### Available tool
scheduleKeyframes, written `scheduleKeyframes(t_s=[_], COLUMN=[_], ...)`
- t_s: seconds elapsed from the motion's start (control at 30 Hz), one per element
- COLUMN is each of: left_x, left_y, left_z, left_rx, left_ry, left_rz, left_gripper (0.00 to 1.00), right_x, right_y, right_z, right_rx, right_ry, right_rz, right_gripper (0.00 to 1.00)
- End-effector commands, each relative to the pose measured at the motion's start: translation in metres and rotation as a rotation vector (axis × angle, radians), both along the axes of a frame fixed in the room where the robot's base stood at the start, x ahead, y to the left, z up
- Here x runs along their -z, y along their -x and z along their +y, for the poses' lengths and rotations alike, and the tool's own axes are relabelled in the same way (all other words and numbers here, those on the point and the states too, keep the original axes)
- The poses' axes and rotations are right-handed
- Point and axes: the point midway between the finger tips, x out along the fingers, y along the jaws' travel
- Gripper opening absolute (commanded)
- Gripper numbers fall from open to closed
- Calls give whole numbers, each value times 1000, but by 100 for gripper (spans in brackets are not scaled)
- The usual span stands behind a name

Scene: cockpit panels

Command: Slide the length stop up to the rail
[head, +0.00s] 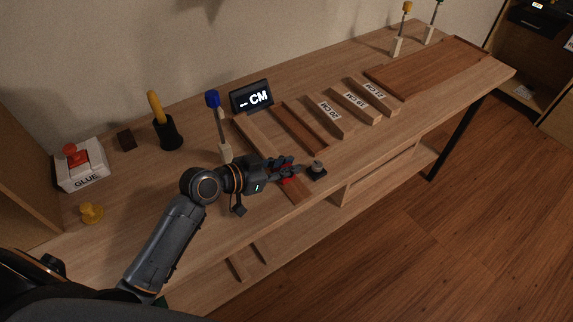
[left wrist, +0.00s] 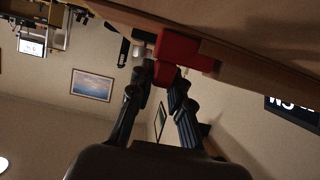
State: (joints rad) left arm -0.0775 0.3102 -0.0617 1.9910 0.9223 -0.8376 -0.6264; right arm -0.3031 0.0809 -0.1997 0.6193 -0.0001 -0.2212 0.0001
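The red piece (head: 290,179), which looks like the length stop, sits at the front part of a long wooden strip. It also shows in the left wrist view (left wrist: 184,50) as a red block with a tab. My left gripper (head: 288,168) is at it, and its fingertips (left wrist: 163,82) lie close on either side of the tab, apparently shut on it. The fingers partly hide the red piece in the head view. A long wooden strip, perhaps the rail (head: 256,135), runs from the display toward the front edge. My right gripper is not in view.
A dark block with a grey knob (head: 317,169) stands just right of my gripper. A blue-topped lever (head: 218,120) stands behind my wrist, and a "-- CM" display (head: 252,97) behind the strip. Labelled wooden blocks (head: 350,105) lie to the right. A glue box (head: 80,170) is left.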

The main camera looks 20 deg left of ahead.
Motion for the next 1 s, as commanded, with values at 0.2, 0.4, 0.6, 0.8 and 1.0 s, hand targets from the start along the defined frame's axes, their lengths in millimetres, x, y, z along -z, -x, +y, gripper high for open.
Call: scheduleKeyframes(t_s=[0.2,0.4,0.6,0.8,1.0], left_x=[0,1,-1,-1,-1], left_y=[0,-4,-6,-6,-6], left_z=[0,5,7,7,7], left_rx=[0,2,-1,-1,0], left_ry=[0,-5,0,0,1], left_rz=[0,-1,-2,-2,-1], left_gripper=[0,0,0,32,42], right_x=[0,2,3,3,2], right_y=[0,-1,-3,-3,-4], right_z=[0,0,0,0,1], right_rx=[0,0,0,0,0], right_ry=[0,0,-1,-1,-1], right_rz=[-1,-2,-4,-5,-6], right_gripper=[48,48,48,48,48])
